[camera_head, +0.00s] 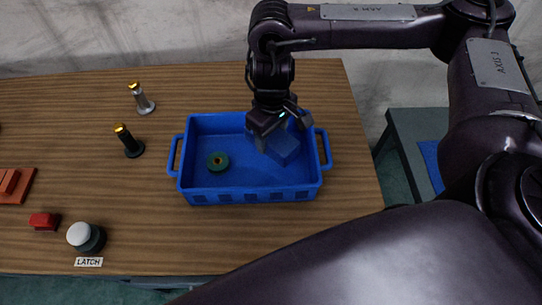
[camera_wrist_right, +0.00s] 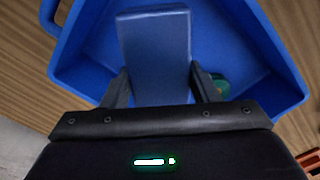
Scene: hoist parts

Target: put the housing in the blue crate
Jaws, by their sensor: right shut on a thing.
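The blue crate (camera_head: 248,195) stands on the wooden table, and its walls also show in the wrist view (camera_wrist_right: 85,45). My right gripper (camera_head: 277,133) is over the right part of the crate, pointing down. Its fingers (camera_wrist_right: 161,88) are shut on a blue block (camera_wrist_right: 155,45), which I take to be the housing. In the head view the block (camera_head: 285,150) is within the crate's outline at the right. I cannot tell whether it touches the crate floor. My left gripper is not in view.
A green ring (camera_head: 218,161) lies in the crate's left half. Left of the crate stand two gold-topped pegs (camera_head: 142,100), (camera_head: 129,142). A red block (camera_head: 44,221), a white-topped knob (camera_head: 84,236) and a LATCH label (camera_head: 88,262) are at the front left.

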